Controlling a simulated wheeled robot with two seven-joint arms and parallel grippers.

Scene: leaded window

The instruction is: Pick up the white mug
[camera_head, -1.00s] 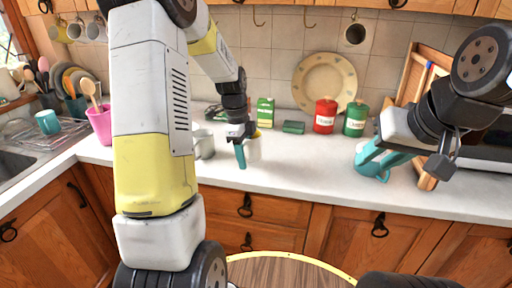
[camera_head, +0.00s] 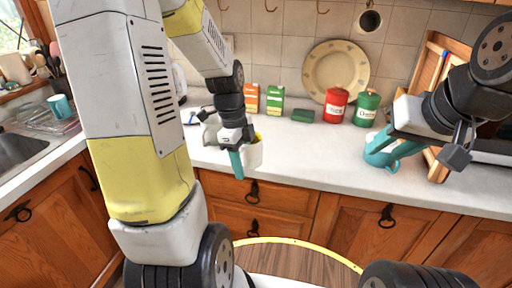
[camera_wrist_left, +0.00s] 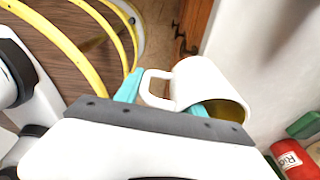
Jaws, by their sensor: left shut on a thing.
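The white mug (camera_head: 254,155) is near the front edge of the counter, partly hidden by my left gripper (camera_head: 237,160). In the left wrist view the mug (camera_wrist_left: 208,82) lies tilted across the picture, with a yellow-brown inside. My left gripper (camera_wrist_left: 160,98) is shut on it, its teal fingers by the handle and the body. I cannot tell whether the mug touches the counter. My right gripper (camera_head: 385,150) is over the right part of the counter, beside a similar teal shape; its jaw opening is unclear.
A red tin (camera_head: 338,104), a green tin (camera_head: 367,108), a plate (camera_head: 322,72) and small boxes (camera_head: 274,101) stand along the back wall. A wooden frame (camera_head: 432,75) leans at the right. A sink (camera_head: 15,150) is at the left. The front middle counter is clear.

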